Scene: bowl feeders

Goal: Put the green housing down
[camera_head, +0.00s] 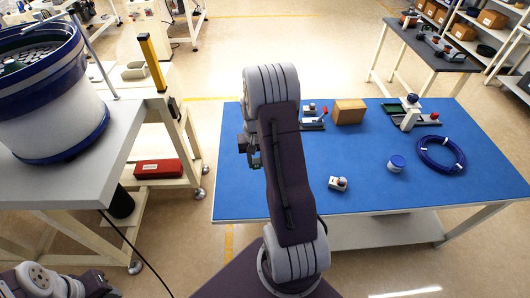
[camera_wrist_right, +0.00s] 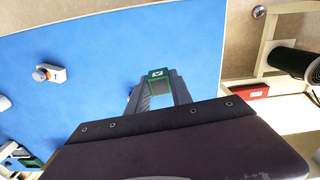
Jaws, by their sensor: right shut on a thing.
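The green housing (camera_wrist_right: 159,73) is between the two fingertips of my right gripper (camera_wrist_right: 160,90) in the right wrist view, with the blue table top (camera_wrist_right: 95,75) below it. In the head view my right gripper (camera_head: 254,158) is over the left part of the blue table (camera_head: 235,190), partly hidden by my own arm. Only a small bit of green shows there. The gripper is shut on the housing. I cannot tell whether the housing touches the table. My left gripper is not in view; only links of that arm show at the bottom left.
A small grey-white device (camera_head: 338,184), a blue-white spool (camera_head: 396,164) and a blue cable coil (camera_head: 440,168) lie on the table. A cardboard box (camera_head: 349,112) and fixtures (camera_head: 312,123) stand at the back. The table's left part around the gripper is clear. A bowl feeder (camera_head: 60,115) stands left.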

